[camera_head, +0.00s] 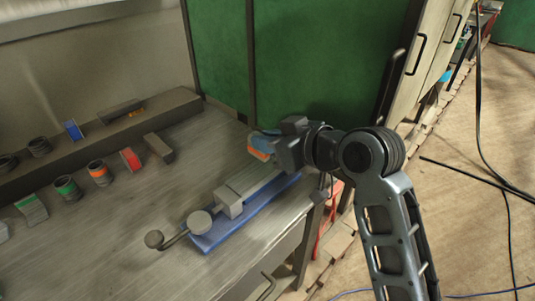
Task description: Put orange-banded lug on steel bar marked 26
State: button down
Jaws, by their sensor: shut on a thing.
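My gripper (274,146) is shut on a small grey piece with an orange band, the orange-banded lug (258,154). It holds the lug above the far end of a grey vise-like fixture (245,187) on a blue base. Part of the lug is hidden by the gripper, and I cannot tell whether it touches anything below. No number 26 is legible, so I cannot tell which piece is the steel bar marked 26.
On the bench (130,235) stand an orange-banded ring (99,173), a green-banded ring (67,189), a red-marked block (131,160) and a plain grey block (159,148). A raised ledge (60,158) runs behind them. Green panels (310,55) rise behind my gripper.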

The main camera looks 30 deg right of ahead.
aim_at(267, 156)
jog(key=shift+a+f, duration=0.1)
jog(key=shift+f, duration=1.9)
jog(key=shift+f, duration=0.2)
jog(key=c, duration=1.1)
grip_release()
jog(key=shift+r, duration=0.15)
jog(key=v, duration=1.2)
jog(key=shift+b, duration=0.4)
